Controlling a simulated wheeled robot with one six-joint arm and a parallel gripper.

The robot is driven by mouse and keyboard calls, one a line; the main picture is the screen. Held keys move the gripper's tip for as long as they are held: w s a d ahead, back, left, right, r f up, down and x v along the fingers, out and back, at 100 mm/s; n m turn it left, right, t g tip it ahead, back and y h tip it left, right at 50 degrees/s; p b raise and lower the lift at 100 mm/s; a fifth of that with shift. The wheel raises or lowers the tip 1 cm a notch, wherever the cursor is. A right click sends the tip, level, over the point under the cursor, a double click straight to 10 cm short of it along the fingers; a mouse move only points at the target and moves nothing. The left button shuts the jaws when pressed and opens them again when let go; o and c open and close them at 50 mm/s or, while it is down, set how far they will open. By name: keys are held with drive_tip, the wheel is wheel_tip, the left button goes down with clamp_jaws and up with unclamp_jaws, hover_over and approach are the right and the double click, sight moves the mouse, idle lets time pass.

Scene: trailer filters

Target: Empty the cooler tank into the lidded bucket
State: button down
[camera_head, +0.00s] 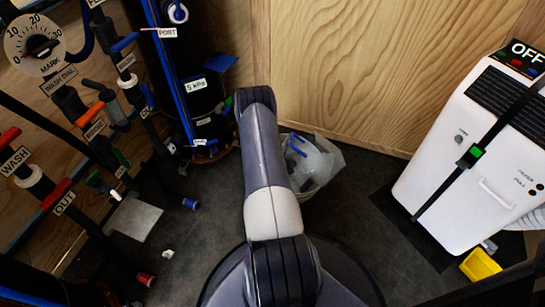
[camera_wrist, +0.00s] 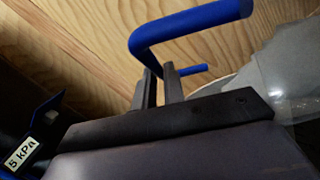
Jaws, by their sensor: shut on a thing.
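The white cooler (camera_head: 475,150) stands at the right in the head view, with an OFF sign on top and a dark strap across it. A small yellow container (camera_head: 480,265) is at its foot. In the wrist view my gripper (camera_wrist: 160,85) is shut on a bent blue bar (camera_wrist: 190,28). What the bar belongs to is unclear. A pale translucent container or bag (camera_wrist: 285,75) is to the right of the jaws; it also shows in the head view (camera_head: 322,165), partly behind my arm. My gripper is hidden in the head view. I cannot make out a lidded bucket.
Labelled pipes and valves, with a wash dial (camera_head: 34,44), crowd the left side. A dark cylinder with a 5 kPa label (camera_head: 196,85) stands by the wooden wall (camera_head: 350,70). Small loose pieces lie on the floor at left. Dark floor between my arm and the cooler is clear.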

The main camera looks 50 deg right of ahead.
drive_tip(key=shift+s+a+f+n, duration=0.25)
drive_tip(key=shift+a+n, duration=0.2)
drive_tip(key=shift+a, duration=0.15)
drive_tip(key=shift+s+a+f+n, duration=0.15)
drive_tip(key=shift+a+f+n, duration=0.1)
drive_tip(key=shift+a+n, duration=0.3)
idle(2.5)
drive_tip(key=shift+s+a+f, duration=0.15)
drive_tip(key=shift+s+a, duration=0.1)
drive_tip(key=shift+a, duration=0.1)
idle(0.6)
